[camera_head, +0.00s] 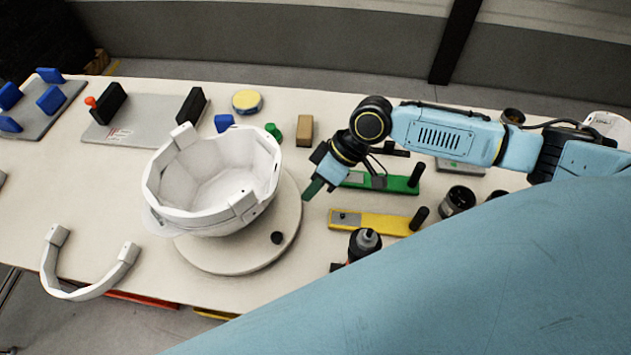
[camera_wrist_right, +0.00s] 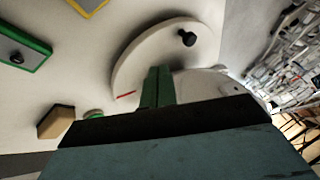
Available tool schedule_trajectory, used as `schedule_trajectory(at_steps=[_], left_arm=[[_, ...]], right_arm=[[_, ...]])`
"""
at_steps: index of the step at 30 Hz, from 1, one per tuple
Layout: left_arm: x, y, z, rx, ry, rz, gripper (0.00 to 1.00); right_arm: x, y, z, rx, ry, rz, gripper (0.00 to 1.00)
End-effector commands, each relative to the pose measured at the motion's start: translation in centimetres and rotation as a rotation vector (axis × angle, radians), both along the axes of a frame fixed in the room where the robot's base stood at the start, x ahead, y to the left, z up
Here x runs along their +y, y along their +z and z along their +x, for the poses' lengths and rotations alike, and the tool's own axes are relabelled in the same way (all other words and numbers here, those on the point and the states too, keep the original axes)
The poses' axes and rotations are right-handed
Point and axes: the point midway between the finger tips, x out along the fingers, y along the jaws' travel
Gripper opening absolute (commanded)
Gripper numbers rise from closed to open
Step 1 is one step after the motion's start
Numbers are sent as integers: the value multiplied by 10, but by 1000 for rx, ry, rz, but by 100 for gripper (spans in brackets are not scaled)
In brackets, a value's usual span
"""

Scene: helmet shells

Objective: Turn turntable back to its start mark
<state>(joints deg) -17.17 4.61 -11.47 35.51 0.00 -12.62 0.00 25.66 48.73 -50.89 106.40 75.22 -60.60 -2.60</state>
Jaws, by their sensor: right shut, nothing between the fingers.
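The turntable (camera_head: 228,262) is a pale round disc in the middle of the table. A black knob (camera_head: 277,237) stands near its front right rim and also shows in the wrist view (camera_wrist_right: 187,38). A white helmet shell (camera_head: 232,212) rests on the disc, open side up, covering much of it. In the wrist view a short red mark (camera_wrist_right: 126,95) shows by the disc's edge. My right gripper (camera_head: 308,192) is shut and empty, pointing down beside the disc's right rim; its green fingers (camera_wrist_right: 158,86) overlap the disc in the wrist view. I cannot tell whether they touch it. My left gripper is out of view.
Right of the disc lie a green fixture (camera_head: 395,183), a yellow fixture (camera_head: 385,222) and a dark bottle (camera_head: 364,242). A white U-shaped piece (camera_head: 85,292) is at the front left table edge.

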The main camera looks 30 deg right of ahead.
Motion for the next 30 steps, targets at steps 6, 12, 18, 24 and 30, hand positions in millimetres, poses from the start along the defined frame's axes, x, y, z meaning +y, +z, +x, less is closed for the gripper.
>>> schedule_trajectory(at_steps=[6, 12, 18, 24, 30], left_arm=[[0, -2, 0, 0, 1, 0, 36], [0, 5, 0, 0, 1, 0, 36], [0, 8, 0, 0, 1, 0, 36], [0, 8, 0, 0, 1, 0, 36], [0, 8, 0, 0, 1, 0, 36]], right_arm=[[28, -41, 2, 2, 0, 0, 0], [52, -51, -11, -1, 3, 0, 0], [64, -53, -18, -3, 1, -1, 0], [66, -54, -20, -2, 1, -2, 0], [65, -54, -19, -2, 0, -2, 0]])
